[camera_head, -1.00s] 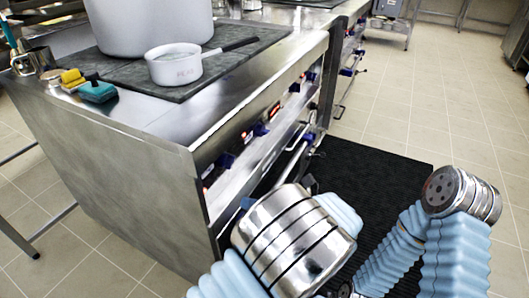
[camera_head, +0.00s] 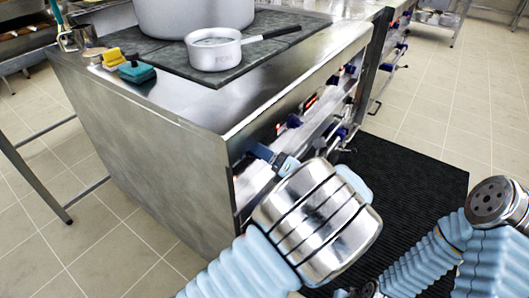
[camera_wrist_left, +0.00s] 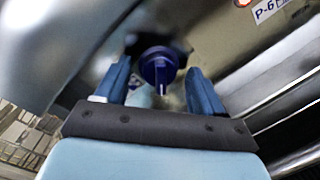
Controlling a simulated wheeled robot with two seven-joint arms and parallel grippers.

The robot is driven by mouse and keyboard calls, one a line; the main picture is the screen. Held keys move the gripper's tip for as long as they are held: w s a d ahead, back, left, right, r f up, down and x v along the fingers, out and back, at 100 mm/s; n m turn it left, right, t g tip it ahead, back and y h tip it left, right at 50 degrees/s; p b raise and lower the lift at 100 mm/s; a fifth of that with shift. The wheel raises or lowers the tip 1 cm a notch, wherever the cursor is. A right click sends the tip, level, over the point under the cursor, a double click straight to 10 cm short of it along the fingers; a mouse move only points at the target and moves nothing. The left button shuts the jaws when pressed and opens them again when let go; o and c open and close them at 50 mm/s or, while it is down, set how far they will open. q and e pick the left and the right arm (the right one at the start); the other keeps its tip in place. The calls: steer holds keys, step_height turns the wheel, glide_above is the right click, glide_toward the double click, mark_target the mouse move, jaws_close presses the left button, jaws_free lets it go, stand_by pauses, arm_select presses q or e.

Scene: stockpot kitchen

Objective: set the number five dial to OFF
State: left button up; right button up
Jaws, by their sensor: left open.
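A blue dial (camera_wrist_left: 158,68) with a ridged grip shows in the left wrist view, on the steel front panel. My left gripper (camera_wrist_left: 158,80) is open, with one blue finger on each side of the dial and a gap to each. No number can be read on this dial. In the head view my left gripper (camera_head: 272,158) is at the near end of the stove's front, where its wrist hides part of the panel. Other blue dials (camera_head: 293,121) sit farther along that front. My right gripper is not in view.
A white saucepan (camera_head: 214,50) and a large stockpot (camera_head: 190,12) stand on the stove's dark top. A rail (camera_head: 325,138) runs along the front. A black mat (camera_head: 400,170) covers the floor.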

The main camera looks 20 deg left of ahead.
arm_select(q)
steer(key=shift+w+a, duration=0.1)
steer(key=shift+a, duration=0.1)
steer(key=c, duration=1.1)
steer(key=shift+o, duration=0.2)
